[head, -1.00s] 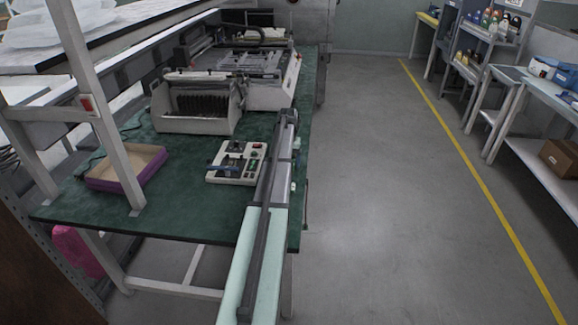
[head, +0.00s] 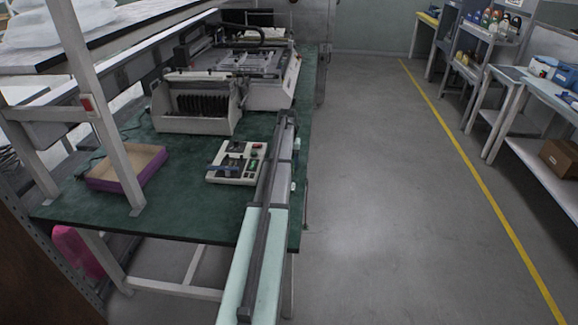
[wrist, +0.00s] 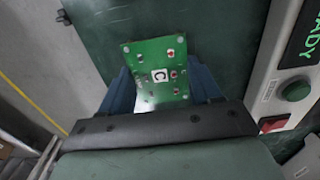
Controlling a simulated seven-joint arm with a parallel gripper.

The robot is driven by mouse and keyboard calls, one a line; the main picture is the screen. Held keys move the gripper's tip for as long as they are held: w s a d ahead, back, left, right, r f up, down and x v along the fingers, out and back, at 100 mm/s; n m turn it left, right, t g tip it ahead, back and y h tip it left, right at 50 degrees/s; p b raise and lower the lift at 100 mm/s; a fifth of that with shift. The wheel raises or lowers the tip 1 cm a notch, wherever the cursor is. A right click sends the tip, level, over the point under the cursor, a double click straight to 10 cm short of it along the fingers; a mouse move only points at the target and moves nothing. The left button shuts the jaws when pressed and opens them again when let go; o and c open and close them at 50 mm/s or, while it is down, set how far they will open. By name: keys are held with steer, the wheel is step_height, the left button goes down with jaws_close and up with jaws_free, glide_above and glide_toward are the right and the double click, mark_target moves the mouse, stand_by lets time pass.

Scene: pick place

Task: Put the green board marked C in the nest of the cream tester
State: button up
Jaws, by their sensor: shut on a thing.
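In the wrist view a green board (wrist: 150,58) with a white square marked C is held between the two blue fingers of my gripper (wrist: 160,95). It stands out past the fingertips, over the green mat. The cream tester (wrist: 272,95) is at the right of the wrist view, with a lit READY display, a green button and a red switch. In the head view the tester (head: 215,177) sits near the mat's right side, just left of my arm. A dark nest area shows on its left part.
A purple-sided tray (head: 112,184) lies at the left of the green table mat (head: 180,215). A white post (head: 112,150) rises in front of it. A rack of dark boards (head: 196,102) and a larger machine (head: 268,75) stand behind the tester. Bare mat lies in front.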

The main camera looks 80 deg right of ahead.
steer(key=shift+r, duration=2.95)
steer(key=shift+n, duration=0.9)
steer(key=w, duration=0.4)
steer(key=w+r, duration=0.1)
steer(key=w, duration=0.3)
steer(key=w+a+r, duration=0.1)
steer(key=w, duration=0.4)
steer(key=shift+r, duration=0.2)
steer(key=w+a+r+m, duration=0.1)
steer(key=w+a+r, duration=0.2)
steer(key=w, duration=0.6)
steer(key=shift+a+r+m, duration=0.3)
steer(key=shift+a+m, duration=0.1)
steer(key=shift+w+f, duration=0.1)
steer(key=shift+f, duration=0.1)
steer(key=shift+f, duration=3.3)
